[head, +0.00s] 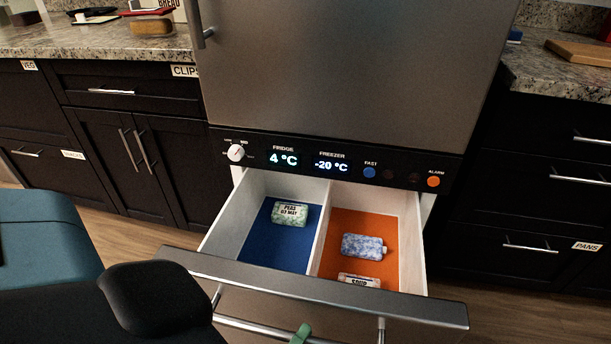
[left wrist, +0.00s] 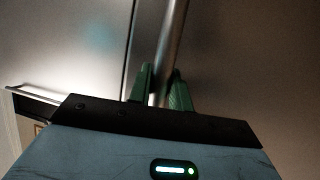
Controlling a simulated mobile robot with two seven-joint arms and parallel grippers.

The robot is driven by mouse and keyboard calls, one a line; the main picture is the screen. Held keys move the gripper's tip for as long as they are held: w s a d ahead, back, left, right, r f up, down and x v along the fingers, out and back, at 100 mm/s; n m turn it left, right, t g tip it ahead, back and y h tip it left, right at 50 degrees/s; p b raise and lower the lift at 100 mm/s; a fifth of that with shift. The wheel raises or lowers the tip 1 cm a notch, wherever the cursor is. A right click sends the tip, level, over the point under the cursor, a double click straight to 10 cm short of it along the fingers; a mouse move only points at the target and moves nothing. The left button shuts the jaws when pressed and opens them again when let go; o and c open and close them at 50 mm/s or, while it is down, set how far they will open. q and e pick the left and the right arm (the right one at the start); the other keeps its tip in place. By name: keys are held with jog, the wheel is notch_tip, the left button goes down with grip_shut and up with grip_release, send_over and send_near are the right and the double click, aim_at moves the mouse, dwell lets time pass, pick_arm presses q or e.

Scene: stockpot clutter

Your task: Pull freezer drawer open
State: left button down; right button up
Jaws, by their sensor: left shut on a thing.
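The freezer drawer (head: 330,287) stands pulled out below the fridge panel, and its inside is in plain view in the head view. Its metal handle bar (head: 250,327) runs along the drawer front at the bottom edge of the picture. My left gripper (head: 301,334) is shut on this bar; only a green fingertip shows there. In the left wrist view, the green fingers of my left gripper (left wrist: 162,88) sit on both sides of the handle bar (left wrist: 172,45). My right gripper is not in view.
The drawer has a blue-floored left compartment with a peas bag (head: 290,214) and an orange-floored right one with a blue bag (head: 362,246) and a partly hidden labelled pack (head: 358,281). Dark cabinets (head: 110,130) flank the fridge (head: 350,70). Wooden floor shows at both sides.

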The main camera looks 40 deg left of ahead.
pick_arm(q)
jog(key=s+d, duration=0.2)
jog(key=s, duration=0.1)
jog(key=shift+s, duration=0.1)
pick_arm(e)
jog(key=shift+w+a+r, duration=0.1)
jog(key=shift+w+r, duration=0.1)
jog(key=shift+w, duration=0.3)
pick_arm(q)
jog(key=c, duration=1.3)
grip_release()
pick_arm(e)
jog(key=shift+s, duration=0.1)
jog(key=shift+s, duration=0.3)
pick_arm(q)
jog(key=shift+f, duration=0.1)
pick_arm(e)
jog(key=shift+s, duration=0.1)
